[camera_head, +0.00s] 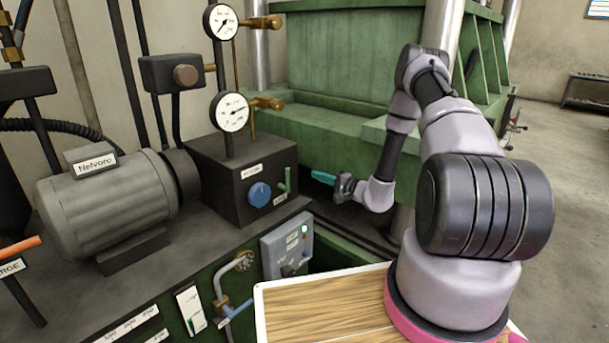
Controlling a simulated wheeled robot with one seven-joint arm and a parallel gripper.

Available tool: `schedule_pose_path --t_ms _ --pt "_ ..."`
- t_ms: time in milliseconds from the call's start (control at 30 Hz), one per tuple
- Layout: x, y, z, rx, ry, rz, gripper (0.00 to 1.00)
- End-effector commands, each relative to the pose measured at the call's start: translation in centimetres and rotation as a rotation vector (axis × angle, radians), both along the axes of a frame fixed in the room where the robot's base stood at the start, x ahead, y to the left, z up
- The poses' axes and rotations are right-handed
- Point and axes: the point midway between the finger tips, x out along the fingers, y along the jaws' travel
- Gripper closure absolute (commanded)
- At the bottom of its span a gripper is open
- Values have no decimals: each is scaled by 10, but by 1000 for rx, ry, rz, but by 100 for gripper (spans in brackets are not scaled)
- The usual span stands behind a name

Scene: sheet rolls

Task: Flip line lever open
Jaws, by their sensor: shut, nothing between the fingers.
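A small green lever (288,180) stands upright on the front of the dark valve block (225,205), right of a round blue knob (260,194). The small label below the lever is too small to read, so I cannot tell for sure that it is the line lever. My gripper (323,177) is shut and empty, its teal fingers pointing left toward the block. In the picture its tips are a little right of the green lever, with a visible gap. A blue-handled valve (236,308) sits lower, on the green front panel.
Two gauges (231,111) rise on a post above the block. A grey motor (110,200) and an orange-handled lever (20,247) are at left. A grey control box (287,245) with a lit green lamp is below. The green press frame (335,60) stands behind my arm.

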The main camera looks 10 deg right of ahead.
Motion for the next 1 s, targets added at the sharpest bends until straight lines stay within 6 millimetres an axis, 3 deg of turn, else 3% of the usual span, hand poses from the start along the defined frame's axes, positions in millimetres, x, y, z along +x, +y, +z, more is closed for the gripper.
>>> schedule_pose_path --t_ms 100,300,767,867,1000 --pt "-18 -15 0 1 1 -2 100" --pt "-35 -28 0 1 0 1 100" --pt "-38 -28 4 1 -2 11 100" --pt "-38 -19 24 2 -6 66 100" --pt "-46 7 81 -9 5 232 100"
